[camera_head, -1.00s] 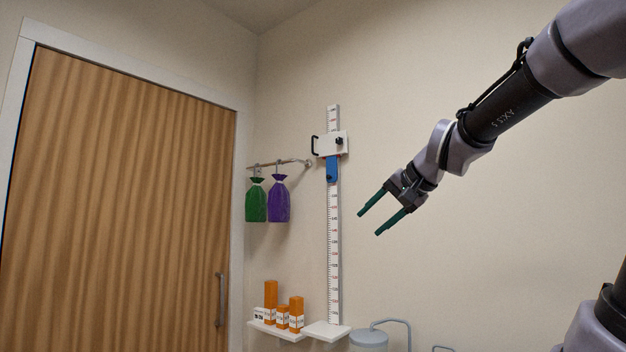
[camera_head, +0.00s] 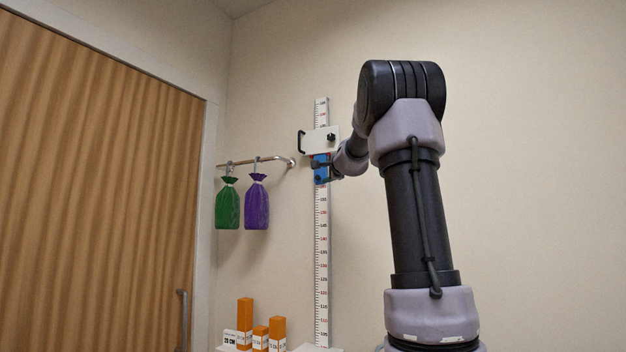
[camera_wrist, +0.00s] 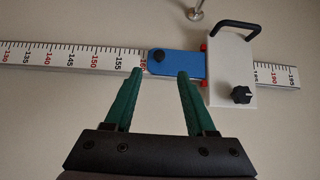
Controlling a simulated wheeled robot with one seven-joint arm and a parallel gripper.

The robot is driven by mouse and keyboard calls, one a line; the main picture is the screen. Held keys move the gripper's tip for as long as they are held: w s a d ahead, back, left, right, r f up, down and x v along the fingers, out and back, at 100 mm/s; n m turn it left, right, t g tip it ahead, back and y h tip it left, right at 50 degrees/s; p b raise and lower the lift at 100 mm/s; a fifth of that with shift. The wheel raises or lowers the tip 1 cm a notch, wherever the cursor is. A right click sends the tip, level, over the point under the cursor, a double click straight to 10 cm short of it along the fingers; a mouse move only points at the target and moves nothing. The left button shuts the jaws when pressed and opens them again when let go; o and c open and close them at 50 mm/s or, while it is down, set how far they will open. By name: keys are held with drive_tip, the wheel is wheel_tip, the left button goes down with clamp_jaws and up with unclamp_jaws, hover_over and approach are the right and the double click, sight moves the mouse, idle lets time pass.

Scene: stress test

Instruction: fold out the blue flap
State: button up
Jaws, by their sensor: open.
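The blue flap (camera_head: 320,161) lies flat along the white measuring scale on the wall, just below the white slider block (camera_head: 323,139). In the wrist view the blue flap (camera_wrist: 176,63) has a dark knob at its left end and red hinge pieces beside the white slider block (camera_wrist: 232,68). My gripper (camera_wrist: 161,74) is open, its two green fingers apart. The right fingertip overlaps the flap's right part in the picture and the left one is near its knob end; contact cannot be told. In the head view my gripper is mostly hidden behind my arm.
The measuring scale (camera_head: 321,240) runs down the wall. A rail with a green bag (camera_head: 228,205) and a purple bag (camera_head: 256,205) is to its left. Orange boxes (camera_head: 245,322) stand low down. The wooden door (camera_head: 90,190) is far left. The right wall is clear.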

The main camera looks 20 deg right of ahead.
sight(318, 177)
drive_tip(key=w, duration=0.6)
drive_tip(key=w+d, duration=0.1)
drive_tip(key=w, duration=0.2)
drive_tip(key=shift+d, duration=0.1)
drive_tip(key=shift+c, duration=0.3)
clamp_jaws()
idle(0.9)
